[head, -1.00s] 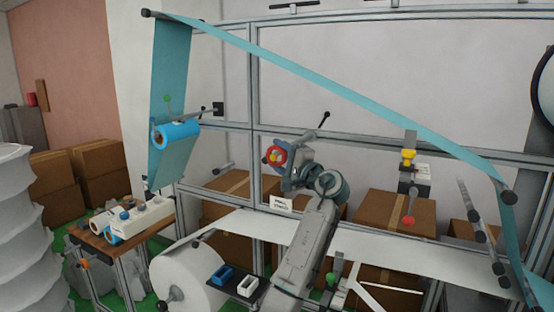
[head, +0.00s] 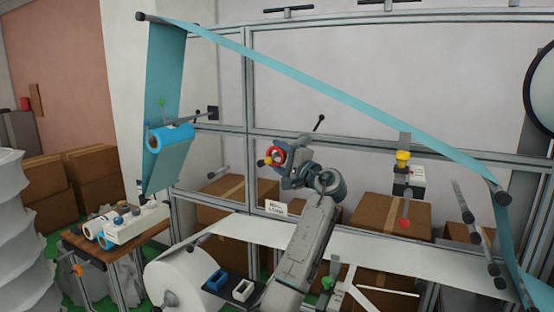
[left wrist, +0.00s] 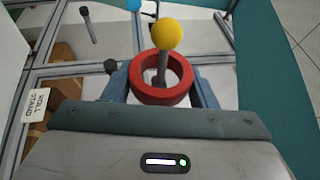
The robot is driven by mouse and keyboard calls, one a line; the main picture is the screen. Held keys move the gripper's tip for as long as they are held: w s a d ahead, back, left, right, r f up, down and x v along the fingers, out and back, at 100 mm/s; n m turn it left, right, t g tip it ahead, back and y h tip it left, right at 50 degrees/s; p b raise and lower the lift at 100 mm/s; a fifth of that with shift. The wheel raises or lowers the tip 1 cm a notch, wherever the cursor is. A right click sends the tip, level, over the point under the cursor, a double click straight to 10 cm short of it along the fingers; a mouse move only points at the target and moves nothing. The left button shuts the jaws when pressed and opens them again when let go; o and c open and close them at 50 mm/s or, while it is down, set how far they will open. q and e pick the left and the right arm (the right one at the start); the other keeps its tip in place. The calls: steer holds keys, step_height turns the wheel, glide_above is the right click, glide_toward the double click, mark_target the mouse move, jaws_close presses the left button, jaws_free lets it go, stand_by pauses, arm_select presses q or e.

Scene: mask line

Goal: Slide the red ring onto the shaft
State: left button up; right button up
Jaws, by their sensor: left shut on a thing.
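The red ring (head: 274,149) is held between the fingers of my left gripper (head: 284,162), which is shut on it. In the left wrist view the red ring (left wrist: 142,93) sits between the two blue-grey fingers of my left gripper (left wrist: 160,86). A grey shaft (left wrist: 162,68) with a yellow ball tip (left wrist: 166,34) stands in line with the ring's hole. The shaft crosses in front of the far rim and appears to come out through the hole; its base is hidden. In the head view the yellow tip (head: 265,162) shows at the ring's left side.
A teal web (head: 360,99) runs across the metal frame above my arm. A blue roll (head: 170,137) is at left. A dark rod (head: 318,123) sticks out behind the gripper. A white roll (head: 180,280) and a small tray (head: 240,289) are below.

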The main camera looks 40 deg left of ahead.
arm_select(q)
steer(key=shift+w+a+b, duration=0.2)
steer(key=shift+w, duration=0.7)
steer(key=shift+w+a+b, duration=0.15)
steer(key=shift+w, duration=0.75)
steer(key=shift+w, duration=0.1)
steer(key=shift+w+a+b, duration=0.25)
steer(key=shift+w, duration=0.9)
steer(key=shift+w+a+b, duration=0.25)
steer(key=shift+w, duration=0.9)
steer(key=shift+w, duration=0.15)
steer(key=shift+w+a, duration=0.25)
steer(key=shift+w, duration=0.8)
steer(key=shift+w+a, duration=0.25)
steer(key=shift+w, duration=1.05)
steer(key=shift+a, duration=0.1)
